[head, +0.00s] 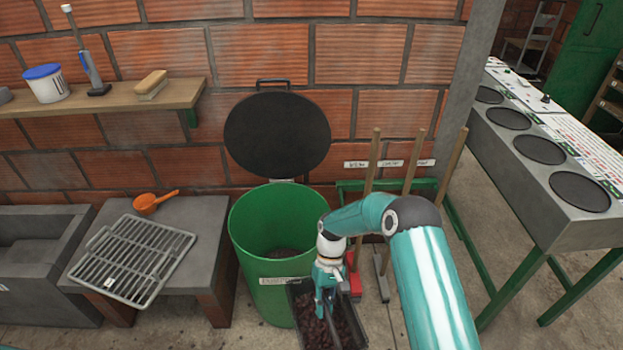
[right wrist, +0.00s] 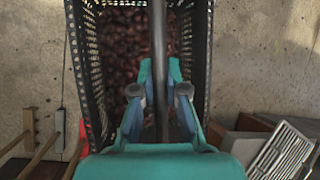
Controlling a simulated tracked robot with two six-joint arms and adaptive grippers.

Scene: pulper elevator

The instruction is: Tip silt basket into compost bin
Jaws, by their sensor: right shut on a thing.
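The silt basket (head: 356,312) is a black mesh box with dark reddish-brown lumps inside. It is in front of and to the right of the green compost bin (head: 264,302), below the bin's rim. In the right wrist view the basket's mesh wall (right wrist: 84,62) and its grey handle bar (right wrist: 159,40) show. My right gripper (head: 325,300) is shut on the handle bar, its fingers on both sides of it in the right wrist view (right wrist: 160,88). The bin is open, with dark material at its bottom. My left gripper is not in view.
The bin's round black lid (head: 277,135) stands up against the brick wall. A grey bench (head: 200,225) with a metal grate (head: 133,259) and an orange scoop (head: 148,203) is to the left. Long-handled tools (head: 414,165) lean on the right, near a grey counter (head: 520,195).

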